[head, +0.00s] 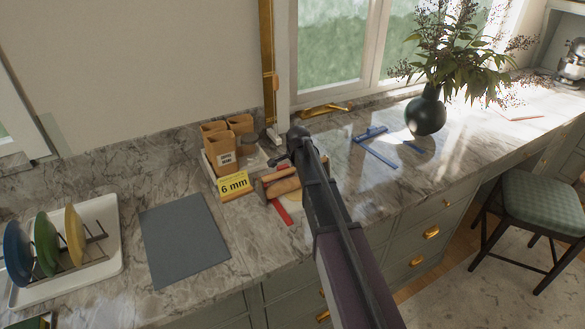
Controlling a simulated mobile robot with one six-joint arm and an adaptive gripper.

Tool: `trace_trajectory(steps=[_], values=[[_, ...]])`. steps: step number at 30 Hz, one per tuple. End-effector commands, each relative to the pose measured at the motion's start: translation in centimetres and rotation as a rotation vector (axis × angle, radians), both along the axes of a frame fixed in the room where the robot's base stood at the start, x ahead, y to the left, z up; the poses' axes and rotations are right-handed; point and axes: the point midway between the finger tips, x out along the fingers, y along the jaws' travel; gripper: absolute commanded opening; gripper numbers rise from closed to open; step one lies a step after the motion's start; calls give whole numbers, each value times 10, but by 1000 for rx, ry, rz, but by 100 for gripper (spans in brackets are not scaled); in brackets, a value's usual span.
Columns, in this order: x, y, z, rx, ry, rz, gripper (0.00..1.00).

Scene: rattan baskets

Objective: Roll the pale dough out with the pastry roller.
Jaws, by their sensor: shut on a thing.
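A tan wooden cylinder, which looks like the pastry roller (284,186), is on the marble counter beside my dark arm, which hides its right part. A pale patch that may be the dough (296,208) shows just below it, partly behind the arm. I cannot tell whether the roller touches it. My gripper (283,163) is at the far end of the arm, over the roller, small and largely hidden. It is shut on what appears to be the roller, but the contact is not clear.
A yellow "6 mm" card (233,184) and a tray of cardboard boxes (222,148) stand left of the roller. A red strip (281,212) lies in front.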

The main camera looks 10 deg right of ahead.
Motion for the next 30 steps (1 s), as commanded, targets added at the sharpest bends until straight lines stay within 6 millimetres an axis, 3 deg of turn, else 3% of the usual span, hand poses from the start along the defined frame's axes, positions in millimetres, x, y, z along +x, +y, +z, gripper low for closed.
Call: trace_trajectory(steps=[6, 21, 30], values=[[-13, -4, 1, 1, -1, -1, 0], [-16, -5, 1, 0, -1, 0, 0], [-30, -10, 0, 1, -1, -1, 0]])
